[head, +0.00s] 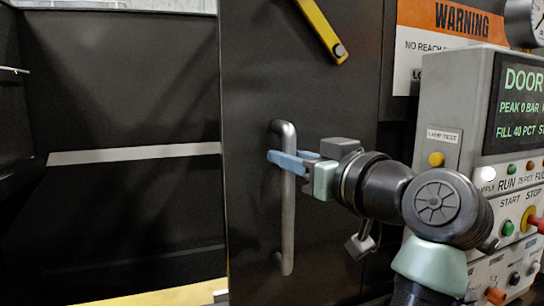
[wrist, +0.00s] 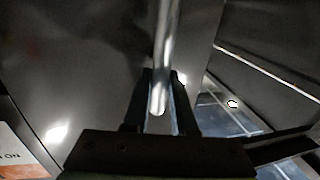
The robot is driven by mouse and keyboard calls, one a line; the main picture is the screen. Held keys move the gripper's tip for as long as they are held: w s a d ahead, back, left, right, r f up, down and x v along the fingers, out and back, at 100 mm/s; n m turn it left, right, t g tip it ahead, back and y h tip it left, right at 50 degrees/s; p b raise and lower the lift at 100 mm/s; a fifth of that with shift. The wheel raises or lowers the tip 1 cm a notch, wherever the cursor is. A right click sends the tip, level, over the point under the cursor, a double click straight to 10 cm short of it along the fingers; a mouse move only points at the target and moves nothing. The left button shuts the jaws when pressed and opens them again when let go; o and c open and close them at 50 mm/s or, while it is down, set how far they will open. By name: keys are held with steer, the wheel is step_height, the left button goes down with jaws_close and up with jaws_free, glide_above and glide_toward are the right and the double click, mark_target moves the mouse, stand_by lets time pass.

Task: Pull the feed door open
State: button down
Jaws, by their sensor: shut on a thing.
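The feed door (head: 250,100) is a dark upright panel in the middle of the head view. A vertical metal bar handle (head: 288,235) stands on its face. My gripper (head: 287,162) is shut on the upper part of this handle, its blue fingers around the bar. In the wrist view the handle (wrist: 168,45) runs between the two dark fingers (wrist: 162,90). An opening with a dark interior (head: 120,100) shows left of the door's free edge, so the door stands at least partly open. Its hinge side is not clear.
A grey control box (head: 450,100) with a screen reading "DOOR" and several buttons stands right, close to my arm. A warning sign (head: 445,40) is behind it. A yellow bar (head: 322,30) slants above the handle. A yellow edge (head: 170,294) lies low left.

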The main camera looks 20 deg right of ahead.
steer(key=shift+d+r, duration=0.1)
steer(key=shift+d, duration=0.05)
steer(key=c, duration=1)
jaws_free()
steer(key=shift+c, duration=0.2)
steer(key=o, duration=0.3)
steer(key=shift+w, duration=0.15)
steer(key=s+d+b, duration=0.1)
steer(key=s+b, duration=0.3)
steer(key=s, duration=0.9)
steer(key=shift+d, duration=0.25)
